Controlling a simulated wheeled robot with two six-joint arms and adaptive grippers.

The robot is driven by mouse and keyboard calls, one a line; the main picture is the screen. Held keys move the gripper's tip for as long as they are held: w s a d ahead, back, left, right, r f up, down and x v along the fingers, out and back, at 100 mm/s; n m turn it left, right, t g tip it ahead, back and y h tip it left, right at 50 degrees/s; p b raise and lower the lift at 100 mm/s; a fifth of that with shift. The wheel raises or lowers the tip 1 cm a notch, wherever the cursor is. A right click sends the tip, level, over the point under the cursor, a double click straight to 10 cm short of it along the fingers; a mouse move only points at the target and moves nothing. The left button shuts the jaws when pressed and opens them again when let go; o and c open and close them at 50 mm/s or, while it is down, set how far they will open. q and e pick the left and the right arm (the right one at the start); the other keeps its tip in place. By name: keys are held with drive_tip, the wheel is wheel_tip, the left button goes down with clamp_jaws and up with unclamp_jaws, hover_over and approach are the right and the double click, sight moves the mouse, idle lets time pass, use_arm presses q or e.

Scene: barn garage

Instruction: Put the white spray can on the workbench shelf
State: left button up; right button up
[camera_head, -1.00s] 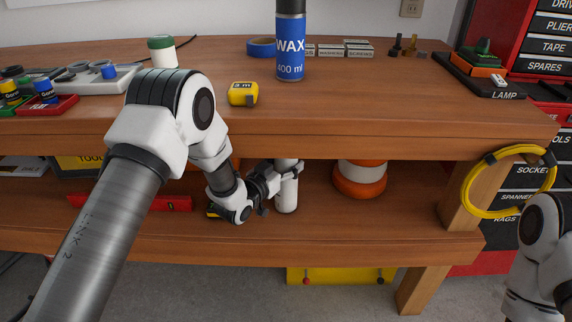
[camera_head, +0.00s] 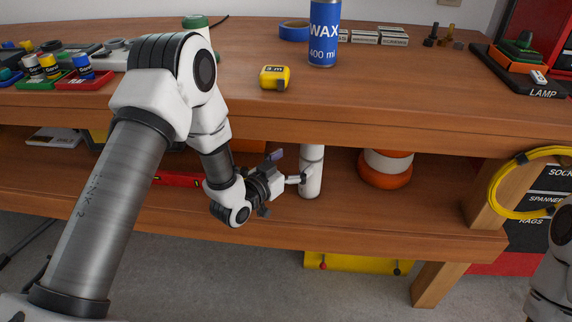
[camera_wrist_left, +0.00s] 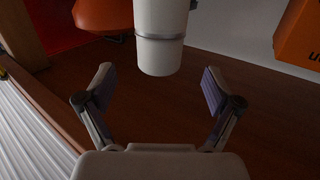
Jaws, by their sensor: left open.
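The white spray can (camera_head: 311,172) stands upright on the lower shelf (camera_head: 345,212) of the workbench, under the tabletop. Its top is hidden by the bench edge. My left gripper (camera_head: 302,180) is on the shelf level, just left of the can. In the left wrist view the white can (camera_wrist_left: 160,40) is beyond the fingertips, and my left gripper (camera_wrist_left: 152,85) is open, with a finger on either side and bare shelf between them. My right arm shows at the right edge of the head view, but its gripper is out of view.
An orange and white round object (camera_head: 386,168) stands right of the can. A red bar-shaped object (camera_head: 178,180) lies to the left. On the tabletop are a blue WAX can (camera_head: 324,35) and a yellow tape measure (camera_head: 274,77). A yellow cable loop (camera_head: 497,188) hangs at the right leg.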

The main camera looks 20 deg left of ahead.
use_arm(q)
drive_tip(key=s+f+n+g+y, duration=0.25)
drive_tip(key=s+f+g, duration=0.75)
drive_tip(key=s+f, duration=1.15)
drive_tip(key=s+a+f+n+g+y, duration=0.1)
drive_tip(key=s+f+g, duration=0.15)
drive_tip(key=s, duration=0.55)
drive_tip(key=s+a+f+g+y, duration=0.15)
drive_tip(key=s+g, duration=0.25)
drive_tip(key=s, duration=0.5)
wheel_tip(320, 180, up, 20)
drive_tip(key=p, duration=2)
drive_tip(key=shift+w+d, duration=0.2)
drive_tip(key=shift+w, duration=0.1)
drive_tip(key=shift+w+f, duration=0.1)
